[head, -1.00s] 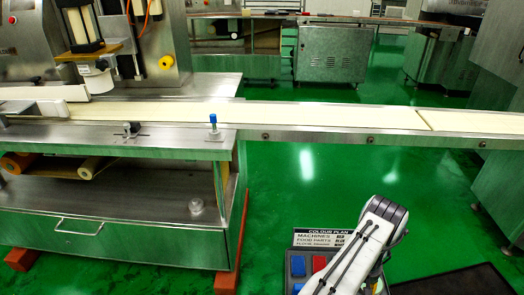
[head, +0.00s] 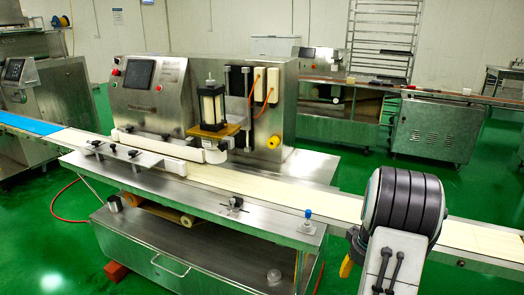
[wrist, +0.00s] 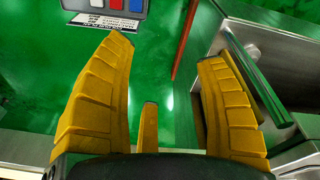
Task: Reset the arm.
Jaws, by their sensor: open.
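My gripper (wrist: 165,60) shows in the wrist view with its yellow ribbed fingers spread wide and nothing between them. It points down over the green floor (wrist: 60,50). In the head view my arm stands at the lower right, in front of the conveyor, with its dark ribbed joint raised. Only a small yellow part of the gripper (head: 346,266) shows there, left of the arm; the rest is hidden. The encrusting machine (head: 205,100) stands upright behind the conveyor belt (head: 265,188), left of my arm.
A colour-plan board with blue and red bins (wrist: 108,5) is at the top of the wrist view. A steel cabinet (head: 433,128) and a tall rack (head: 382,38) stand at the back right.

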